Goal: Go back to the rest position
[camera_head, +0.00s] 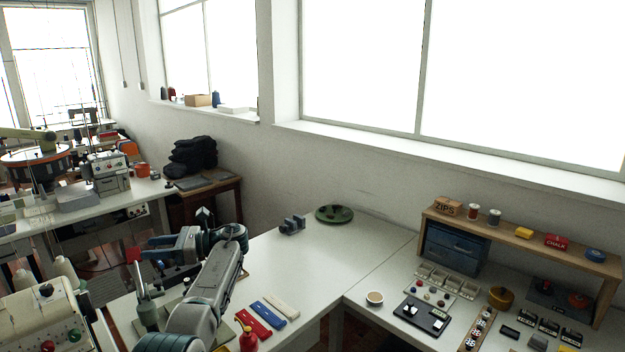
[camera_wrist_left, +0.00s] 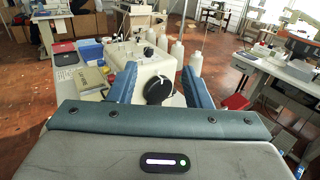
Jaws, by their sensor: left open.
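My left gripper (camera_head: 152,248) is raised over the left part of the white table (camera_head: 340,250), pointing left. In the left wrist view its two blue fingers stand apart with nothing gripped between them (camera_wrist_left: 160,78). Beyond the fingers that view shows a cream sewing machine (camera_wrist_left: 142,66) with a black round part. My left arm (camera_head: 215,280) rises from the bottom of the head view and bends left at the wrist. My right gripper is in neither view.
Red, blue and white strips (camera_head: 283,304) lie right of my arm, with a red bottle (camera_head: 248,340) near them. A green round dish (camera_head: 334,213) sits at the back. A wooden shelf (camera_head: 520,241) stands at right.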

